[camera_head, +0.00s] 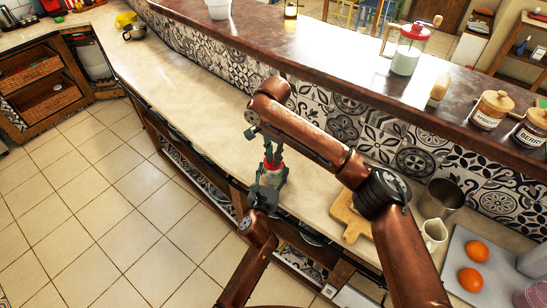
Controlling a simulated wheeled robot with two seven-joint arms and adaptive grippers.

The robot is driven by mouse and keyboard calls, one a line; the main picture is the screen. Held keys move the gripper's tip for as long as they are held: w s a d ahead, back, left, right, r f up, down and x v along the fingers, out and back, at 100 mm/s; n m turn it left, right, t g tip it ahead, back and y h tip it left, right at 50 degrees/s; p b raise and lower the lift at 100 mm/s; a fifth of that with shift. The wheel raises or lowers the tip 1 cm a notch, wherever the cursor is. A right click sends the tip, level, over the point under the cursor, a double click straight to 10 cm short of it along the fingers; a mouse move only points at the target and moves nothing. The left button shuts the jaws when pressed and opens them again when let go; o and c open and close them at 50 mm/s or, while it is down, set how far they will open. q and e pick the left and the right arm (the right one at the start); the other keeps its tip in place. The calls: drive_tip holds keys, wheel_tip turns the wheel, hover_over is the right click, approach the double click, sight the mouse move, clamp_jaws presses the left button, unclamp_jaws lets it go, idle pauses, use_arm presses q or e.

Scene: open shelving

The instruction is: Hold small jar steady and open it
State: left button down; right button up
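The small jar (274,178) has a pale, glassy body and a red lid (271,163). It is upright at the front edge of the pale counter, in the middle of the head view. My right gripper (272,158) points down from above, with its dark fingers on either side of the red lid and seemingly closed on it. My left gripper (268,184) reaches up from below, at the lower part of the jar. Its fingers are small and partly merge with the jar, so their closure is unclear. The jar's underside is hidden.
A wooden board (349,217), a metal cup (441,199), a cream pitcher (433,234) and a grey tray (457,250) with oranges lie to the right. A raised dark ledge (340,60) carries a larger red-lidded jar (408,50) and labelled canisters.

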wheel_tip(320, 180, up, 4)
drive_tip(key=shift+s+r, duration=0.1)
drive_tip(key=shift+r, duration=0.05)
drive_tip(key=shift+o, duration=0.8)
drive_tip(key=shift+r, duration=0.15)
drive_tip(key=o, duration=0.3)
drive_tip(key=shift+r+m, duration=0.2)
drive_tip(key=shift+m, duration=0.6)
drive_tip(key=o, duration=0.3)
drive_tip(key=m, duration=0.1)
drive_tip(key=r+m, duration=0.1)
drive_tip(key=m, duration=0.1)
drive_tip(key=shift+w+a, duration=0.1)
drive_tip(key=shift+w, duration=0.2)
drive_tip(key=o, duration=0.5)
drive_tip(key=m, duration=0.3)
drive_tip(key=shift+w+r, duration=0.2)
drive_tip(key=shift+r, duration=0.15)
drive_tip(key=shift+c, duration=0.2)
drive_tip(key=shift+m, duration=0.4)
drive_tip(key=shift+w+f, duration=0.1)
drive_tip(key=shift+f, duration=3.85)
drive_tip(key=shift+c, duration=0.3)
